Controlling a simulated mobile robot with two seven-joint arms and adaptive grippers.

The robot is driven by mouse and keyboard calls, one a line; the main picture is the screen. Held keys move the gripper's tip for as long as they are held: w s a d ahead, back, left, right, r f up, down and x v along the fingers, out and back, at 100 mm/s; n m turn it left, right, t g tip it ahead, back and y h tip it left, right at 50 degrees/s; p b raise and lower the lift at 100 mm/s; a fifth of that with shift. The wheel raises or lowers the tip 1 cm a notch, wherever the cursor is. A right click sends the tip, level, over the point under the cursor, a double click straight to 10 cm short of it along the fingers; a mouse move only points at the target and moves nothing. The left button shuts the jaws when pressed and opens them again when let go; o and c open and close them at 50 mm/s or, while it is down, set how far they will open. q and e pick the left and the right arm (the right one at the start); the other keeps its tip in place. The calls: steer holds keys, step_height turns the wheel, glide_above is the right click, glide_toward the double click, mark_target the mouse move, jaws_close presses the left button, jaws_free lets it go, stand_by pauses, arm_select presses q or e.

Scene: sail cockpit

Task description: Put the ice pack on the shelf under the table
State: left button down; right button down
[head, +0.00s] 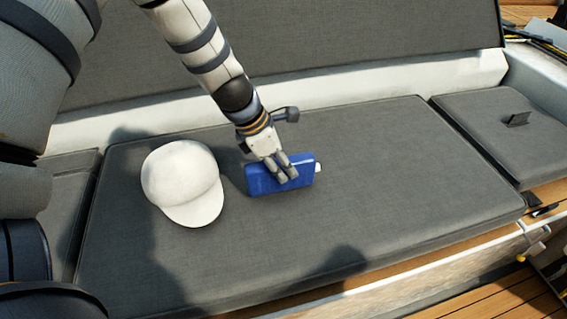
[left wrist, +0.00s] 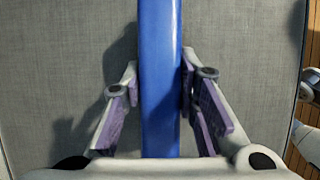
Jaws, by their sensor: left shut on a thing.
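The ice pack (head: 258,184) is a flat blue block with a white cap at its right end, over the middle of the grey seat cushion in the head view. My left gripper (head: 286,174) comes down on it from above and is shut on it. In the left wrist view the ice pack (left wrist: 160,70) runs upright between the two fingers of my left gripper (left wrist: 160,115), seen narrow edge on. I cannot tell whether it touches the cushion. My right gripper is not in view. No table or shelf shows in these frames.
A white cap (head: 180,180) lies on the seat cushion (head: 410,200), left of the ice pack. A grey backrest (head: 350,40) stands behind. A smaller cushion (head: 500,130) lies at right. The wooden floor (head: 490,300) shows beyond the seat's front edge, with a fitting (head: 535,243) there.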

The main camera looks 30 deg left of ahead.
arm_select(q)
steer(key=c, duration=1.2)
jaws_free()
steer(key=shift+f, duration=0.1)
steer(key=shift+c, duration=0.2)
